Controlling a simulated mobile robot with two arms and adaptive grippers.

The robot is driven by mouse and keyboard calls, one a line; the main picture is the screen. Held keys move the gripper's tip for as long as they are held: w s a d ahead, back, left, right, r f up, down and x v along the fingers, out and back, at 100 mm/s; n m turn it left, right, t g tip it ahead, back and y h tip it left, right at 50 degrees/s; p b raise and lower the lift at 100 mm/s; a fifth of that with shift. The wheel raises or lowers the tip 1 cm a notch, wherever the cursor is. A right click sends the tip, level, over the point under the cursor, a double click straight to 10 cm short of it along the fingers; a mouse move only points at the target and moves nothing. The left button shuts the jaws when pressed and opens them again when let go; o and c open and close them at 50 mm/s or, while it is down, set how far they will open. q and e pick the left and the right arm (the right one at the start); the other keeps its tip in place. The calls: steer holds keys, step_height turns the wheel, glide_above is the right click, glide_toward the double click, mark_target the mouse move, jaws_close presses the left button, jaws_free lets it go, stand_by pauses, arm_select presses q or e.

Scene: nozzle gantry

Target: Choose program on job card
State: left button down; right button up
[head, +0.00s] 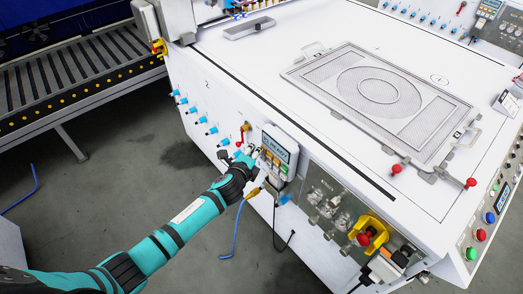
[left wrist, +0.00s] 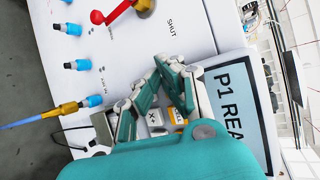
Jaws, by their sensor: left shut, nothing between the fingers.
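The control box (head: 280,150) with a small display and coloured keys is mounted on the near side of the machine. In the left wrist view its display (left wrist: 232,105) reads "P1 REA", the rest cut off or hidden. An "X+" key (left wrist: 154,118) and a yellow key (left wrist: 177,115) show between my fingers. My left gripper (head: 254,151) is shut and empty, its tips at the key side of the box; it also shows in the left wrist view (left wrist: 170,64). Whether it touches a key I cannot tell. A small white card (head: 508,103), possibly the job card, stands at the right; its print is unreadable.
A red-handled valve (head: 241,137) and blue-capped fittings (head: 212,130) sit left of the box. A framed mesh plate (head: 380,90) lies on the white top. A roller conveyor (head: 75,70) stands at left.

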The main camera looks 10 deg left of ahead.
arm_select(q)
steer(key=shift+s+a+p, duration=0.35)
steer(key=shift+s+a, duration=0.2)
steer(key=shift+s, duration=0.25)
steer(key=s+a, duration=0.1)
steer(key=s, duration=0.1)
steer(key=s+a+p, duration=0.1)
steer(key=s+a, duration=0.1)
steer(key=shift+f, duration=0.1)
stand_by(0.7)
